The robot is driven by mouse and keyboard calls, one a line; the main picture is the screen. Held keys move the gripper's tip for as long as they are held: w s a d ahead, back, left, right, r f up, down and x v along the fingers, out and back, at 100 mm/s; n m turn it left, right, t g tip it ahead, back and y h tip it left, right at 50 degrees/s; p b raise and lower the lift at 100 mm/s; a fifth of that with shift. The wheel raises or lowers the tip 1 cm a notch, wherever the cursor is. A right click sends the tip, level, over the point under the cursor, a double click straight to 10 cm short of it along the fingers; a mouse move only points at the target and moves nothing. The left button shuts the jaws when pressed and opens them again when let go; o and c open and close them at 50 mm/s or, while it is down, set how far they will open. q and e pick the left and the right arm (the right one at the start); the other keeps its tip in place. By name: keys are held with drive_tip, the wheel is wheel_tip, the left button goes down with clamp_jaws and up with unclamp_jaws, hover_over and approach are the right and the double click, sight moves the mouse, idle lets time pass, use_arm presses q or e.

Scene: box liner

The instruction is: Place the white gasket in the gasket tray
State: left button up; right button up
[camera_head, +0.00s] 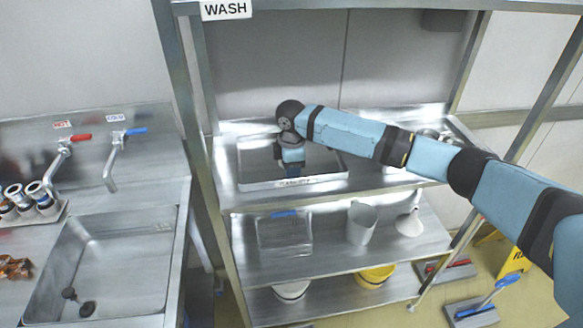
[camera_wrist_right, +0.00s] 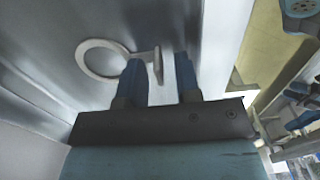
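The metal tray (camera_head: 250,185) with a small label on its front rim sits at the left of the rack's upper shelf. I cannot read the label clearly. My right gripper (camera_head: 291,172) points down into this tray. In the right wrist view, the white gasket (camera_wrist_right: 88,68) is a ring with a short stem and a flat tab, over a bare metal surface. The blue fingers of my right gripper (camera_wrist_right: 159,58) are apart, with the tab between their tips, nearer the left finger. I cannot tell whether the gasket touches the metal. The gasket is not discernible in the head view. My left gripper is out of view.
The rack's posts (camera_head: 205,150) and top board (camera_head: 380,5) frame the shelf. A clear bin (camera_head: 284,236), a jug (camera_head: 361,222) and a funnel (camera_head: 409,224) stand on the shelf below. A sink (camera_head: 130,250) is at left.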

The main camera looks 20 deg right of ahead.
wheel_tip(320, 180, up, 12)
drive_tip(key=b, duration=0.2)
drive_tip(key=shift+r, duration=0.2)
drive_tip(key=shift+f, duration=0.1)
idle(0.4)
